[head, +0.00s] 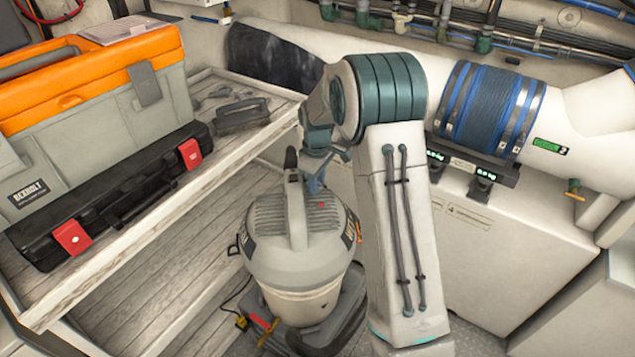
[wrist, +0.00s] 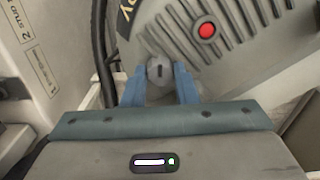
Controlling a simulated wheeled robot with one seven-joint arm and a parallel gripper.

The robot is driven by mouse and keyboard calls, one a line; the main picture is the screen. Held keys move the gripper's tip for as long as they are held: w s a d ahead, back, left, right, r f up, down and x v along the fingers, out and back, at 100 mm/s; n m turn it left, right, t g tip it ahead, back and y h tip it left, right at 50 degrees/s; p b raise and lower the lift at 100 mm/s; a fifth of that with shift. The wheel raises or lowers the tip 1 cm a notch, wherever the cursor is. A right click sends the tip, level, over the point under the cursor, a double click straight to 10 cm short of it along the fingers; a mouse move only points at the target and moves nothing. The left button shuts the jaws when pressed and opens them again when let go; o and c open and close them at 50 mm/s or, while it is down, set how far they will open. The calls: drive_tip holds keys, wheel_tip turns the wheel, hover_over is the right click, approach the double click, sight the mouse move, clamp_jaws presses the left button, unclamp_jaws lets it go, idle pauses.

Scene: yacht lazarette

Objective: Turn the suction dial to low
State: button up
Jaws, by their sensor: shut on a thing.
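The vacuum (head: 285,262), a grey and cream canister, stands on the floor below my arm. It fills the upper part of the wrist view (wrist: 240,70), tilted there. The suction dial (wrist: 159,69) is a small round grey knob with a dark slot mark. My gripper (wrist: 159,76) has one blue finger on each side of the dial and is shut on it. In the head view my gripper (head: 316,178) is at the top of the vacuum; the dial is hidden there. I cannot read any low mark near the dial.
A red button (wrist: 207,30) is close to the dial, on the ribbed lid. An orange and grey toolbox (head: 90,90) and a black case (head: 120,205) sit on the wooden shelf at left, with a brush (head: 243,115). A white cabinet (head: 500,250) is at right.

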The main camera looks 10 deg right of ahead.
drive_tip(key=m, duration=0.5)
drive_tip(key=shift+m+b, duration=0.3)
drive_tip(key=shift+m, duration=2.1)
drive_tip(key=o, duration=1)
